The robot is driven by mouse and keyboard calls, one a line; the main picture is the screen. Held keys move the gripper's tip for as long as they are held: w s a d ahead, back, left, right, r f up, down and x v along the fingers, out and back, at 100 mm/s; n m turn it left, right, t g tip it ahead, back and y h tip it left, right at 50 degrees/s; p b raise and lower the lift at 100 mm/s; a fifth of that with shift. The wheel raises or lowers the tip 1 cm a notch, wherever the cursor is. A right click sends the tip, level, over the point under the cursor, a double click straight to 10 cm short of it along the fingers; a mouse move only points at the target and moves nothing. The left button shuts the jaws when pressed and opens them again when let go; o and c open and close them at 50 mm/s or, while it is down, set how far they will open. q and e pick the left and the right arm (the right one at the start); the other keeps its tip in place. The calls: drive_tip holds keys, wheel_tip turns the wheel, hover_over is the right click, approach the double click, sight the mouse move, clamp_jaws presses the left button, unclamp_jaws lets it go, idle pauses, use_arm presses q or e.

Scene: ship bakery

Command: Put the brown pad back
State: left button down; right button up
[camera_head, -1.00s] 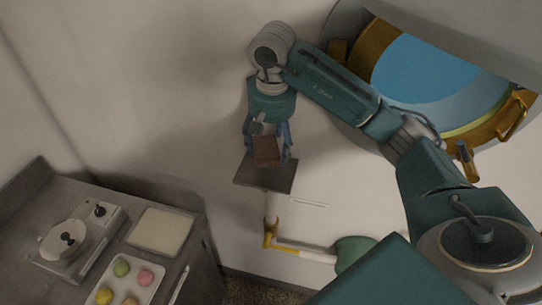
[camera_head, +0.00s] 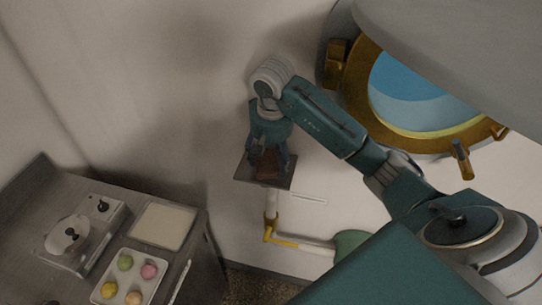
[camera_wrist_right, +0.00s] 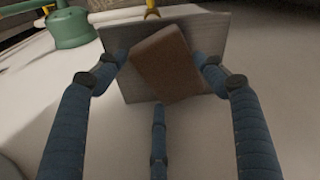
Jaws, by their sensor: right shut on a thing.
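The brown pad (camera_head: 267,166) is a small flat block in my right gripper (camera_head: 270,158). A thin dark grey square plate (camera_head: 286,179) stands out by the wall on a white pipe, and the pad is over its middle. In the right wrist view the pad (camera_wrist_right: 168,62) lies slanted between the blue fingers of my right gripper (camera_wrist_right: 157,82), in front of the plate (camera_wrist_right: 213,38). I cannot tell whether the pad touches the plate. My left gripper is not in view.
A counter at lower left holds a hotplate with a lidded pot (camera_head: 68,240), a pale square board (camera_head: 164,227) and a white tray (camera_head: 132,264) of coloured buns. A brass-rimmed porthole (camera_head: 360,110) is at upper right. A yellow-and-white pipe (camera_head: 285,243) runs below the plate.

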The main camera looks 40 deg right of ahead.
sight(272, 166)
drive_tip(key=o, duration=1.1)
drive_tip(key=shift+c, duration=0.2)
drive_tip(key=shift+r, duration=0.5)
wheel_tip(272, 166, up, 11)
drive_tip(key=s, duration=0.1)
drive_tip(key=shift+s+a+b, duration=0.3)
drive_tip(key=shift+a+b, duration=0.1)
drive_tip(key=shift+a, duration=0.05)
drive_tip(key=shift+f, duration=0.1)
